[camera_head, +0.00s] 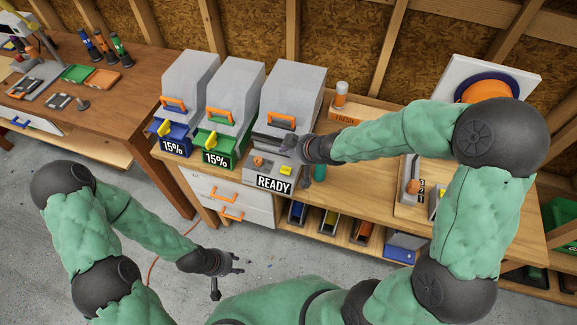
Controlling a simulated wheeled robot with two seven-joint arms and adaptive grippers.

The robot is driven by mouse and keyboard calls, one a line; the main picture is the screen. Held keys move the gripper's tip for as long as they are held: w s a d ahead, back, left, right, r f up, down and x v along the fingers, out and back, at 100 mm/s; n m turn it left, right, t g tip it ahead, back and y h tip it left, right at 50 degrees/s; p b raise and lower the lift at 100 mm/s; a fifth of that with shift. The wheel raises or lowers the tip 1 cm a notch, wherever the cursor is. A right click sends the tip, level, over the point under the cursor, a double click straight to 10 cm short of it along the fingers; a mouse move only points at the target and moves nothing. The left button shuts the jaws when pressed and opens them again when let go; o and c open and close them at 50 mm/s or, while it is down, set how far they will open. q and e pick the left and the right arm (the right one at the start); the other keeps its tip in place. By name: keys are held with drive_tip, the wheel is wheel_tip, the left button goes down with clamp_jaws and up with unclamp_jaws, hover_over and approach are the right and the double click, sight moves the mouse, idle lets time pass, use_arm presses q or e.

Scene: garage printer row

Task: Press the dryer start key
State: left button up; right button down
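Three grey-topped machines stand in a row on the wooden bench. The right one (292,92) has a grey base, an orange handle and a sign (273,184) reading READY. Its front panel carries an orange round knob (258,161) and a yellow key (285,170). No label tells me which part is the start key. My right gripper (288,145) is at the right machine's front, just above the panel and close to the yellow key; I cannot tell whether it touches. Its fingers are too small to read. My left gripper (238,263) is open and empty over the floor.
The blue-based machine (187,85) and green-based machine (231,95) each show 15% and have yellow levers. A drawer unit (232,198) and several bins are under the bench. A second bench (110,95) is at left.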

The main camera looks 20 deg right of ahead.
sight(287, 172)
drive_tip(key=shift+f, duration=0.1)
wheel_tip(287, 172, down, 8)
drive_tip(key=b, duration=0.8)
drive_tip(key=shift+f+b, duration=0.3)
drive_tip(key=shift+b, duration=0.15)
drive_tip(key=shift+f, duration=0.15)
idle(1.0)
drive_tip(key=shift+f, duration=0.3)
drive_tip(key=shift+f+b, duration=0.35)
drive_tip(key=shift+b, duration=0.2)
idle(0.5)
drive_tip(key=shift+r, duration=0.1)
drive_tip(key=shift+r+p, duration=0.7)
drive_tip(key=shift+p, duration=0.15)
drive_tip(key=shift+r, duration=0.1)
